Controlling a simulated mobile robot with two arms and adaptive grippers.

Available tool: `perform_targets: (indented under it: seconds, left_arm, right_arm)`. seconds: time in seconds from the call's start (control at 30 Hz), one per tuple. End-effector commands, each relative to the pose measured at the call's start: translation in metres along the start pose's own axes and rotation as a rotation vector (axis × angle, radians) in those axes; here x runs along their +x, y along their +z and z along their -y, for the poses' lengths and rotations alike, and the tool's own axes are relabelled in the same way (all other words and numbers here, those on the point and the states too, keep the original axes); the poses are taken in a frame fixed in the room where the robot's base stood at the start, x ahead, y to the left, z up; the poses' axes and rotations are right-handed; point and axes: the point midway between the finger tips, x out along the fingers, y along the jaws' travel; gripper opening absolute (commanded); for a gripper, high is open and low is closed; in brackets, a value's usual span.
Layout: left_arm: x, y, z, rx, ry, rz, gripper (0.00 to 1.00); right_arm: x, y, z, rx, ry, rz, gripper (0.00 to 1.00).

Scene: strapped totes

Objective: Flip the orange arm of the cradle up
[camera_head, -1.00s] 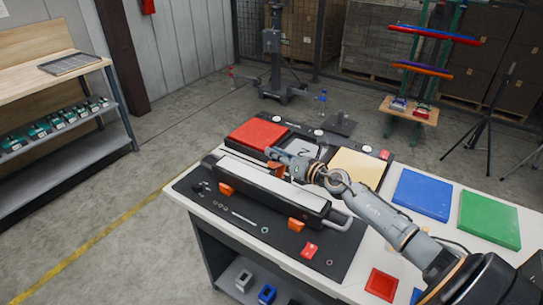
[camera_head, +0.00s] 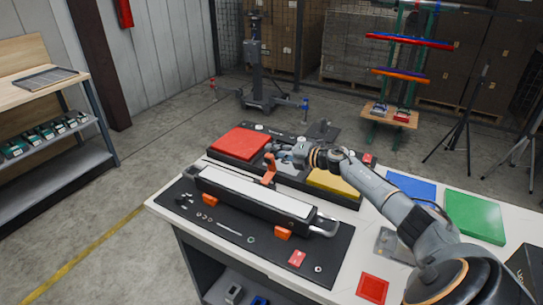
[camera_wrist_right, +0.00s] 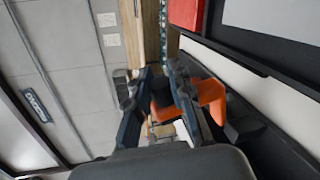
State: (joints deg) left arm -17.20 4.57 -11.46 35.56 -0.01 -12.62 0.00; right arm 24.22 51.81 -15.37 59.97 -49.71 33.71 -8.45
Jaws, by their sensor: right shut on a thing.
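The cradle (camera_head: 300,221) is a long black holder with a white strip along its top, lying on a black mat on the table. Its orange arm (camera_head: 269,170) stands up at the cradle's far edge, near the middle, with its top at my right gripper (camera_head: 272,154). The orange arm also shows in the right wrist view (camera_wrist_right: 210,98), beside and partly behind the fingers. My right gripper is shut on the orange arm; the fingers (camera_wrist_right: 160,105) hide part of it. My left gripper is in neither view.
Orange blocks (camera_head: 282,234) sit along the cradle's near side. Small parts and a red piece (camera_head: 297,258) lie on the mat (camera_head: 335,262). Red (camera_head: 240,143) and yellow (camera_head: 333,184) panels lie behind the cradle; blue (camera_head: 411,186) and green (camera_head: 474,217) ones are at right.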

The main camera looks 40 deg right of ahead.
Motion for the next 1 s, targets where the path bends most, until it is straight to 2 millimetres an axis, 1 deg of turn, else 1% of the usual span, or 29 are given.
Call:
perform_targets:
  seconds: [0.03,0.23,0.8,0.83,0.87,0.9,0.93,1.0]
  left_arm:
    - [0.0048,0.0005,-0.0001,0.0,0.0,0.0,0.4]
    - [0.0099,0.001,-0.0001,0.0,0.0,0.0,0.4]
    - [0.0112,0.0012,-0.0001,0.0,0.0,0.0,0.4]
    - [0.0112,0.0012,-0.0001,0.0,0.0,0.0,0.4]
    - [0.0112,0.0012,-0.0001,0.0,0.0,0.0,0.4]
    - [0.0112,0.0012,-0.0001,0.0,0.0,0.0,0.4]
    - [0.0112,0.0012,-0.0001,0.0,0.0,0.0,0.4]
    - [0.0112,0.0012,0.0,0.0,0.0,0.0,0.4]
  right_arm:
    - [0.0006,0.0023,0.0053,0.022,-0.002,-0.003,0.0]
    - [0.0019,0.0062,0.0106,0.088,-0.002,-0.019,0.0]
    - [0.0021,0.0072,0.013,0.116,-0.004,-0.026,0.0]
    - [0.0021,0.0072,0.013,0.116,-0.004,-0.026,0.26]
    - [0.0021,0.0072,0.013,0.116,-0.004,-0.026,0.32]
    - [0.0022,0.0072,0.0129,0.115,-0.003,-0.026,0.4]
    - [0.0022,0.0072,0.0128,0.115,-0.003,-0.026,0.45]
    - [0.0023,0.0072,0.0126,0.115,-0.003,-0.026,0.45]
